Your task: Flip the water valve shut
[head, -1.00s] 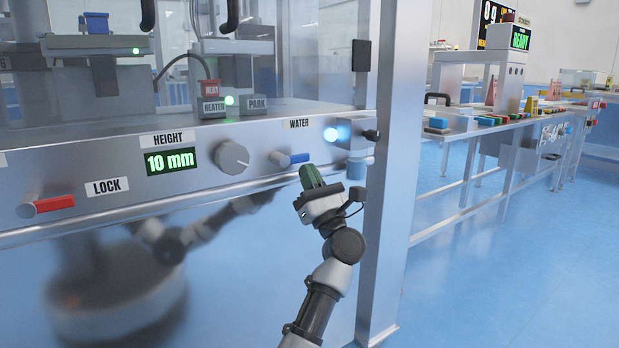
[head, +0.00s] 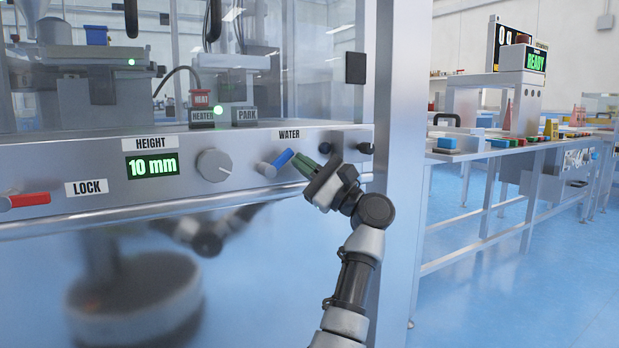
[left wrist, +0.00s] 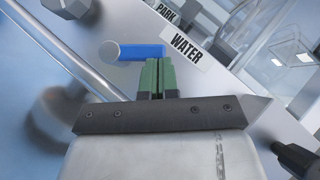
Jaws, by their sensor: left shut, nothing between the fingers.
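The water valve's blue handle (head: 281,159) sits on the steel panel below the WATER label (head: 289,134). It points right and tilts upward from its round metal pivot (head: 265,169). My left gripper (head: 304,166) is just right of the handle, its green fingers shut and empty. In the left wrist view the fingers (left wrist: 157,72) are at the free end of the blue handle (left wrist: 140,52); I cannot tell whether they touch it. The round lamp (head: 325,148) right of the label is dark. My right gripper is out of view.
The height dial (head: 214,165) and the red LOCK handle (head: 29,199) are left of the valve on the same panel. A black knob (head: 365,148) and a steel post (head: 398,200) stand to the right. Open blue floor lies beyond.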

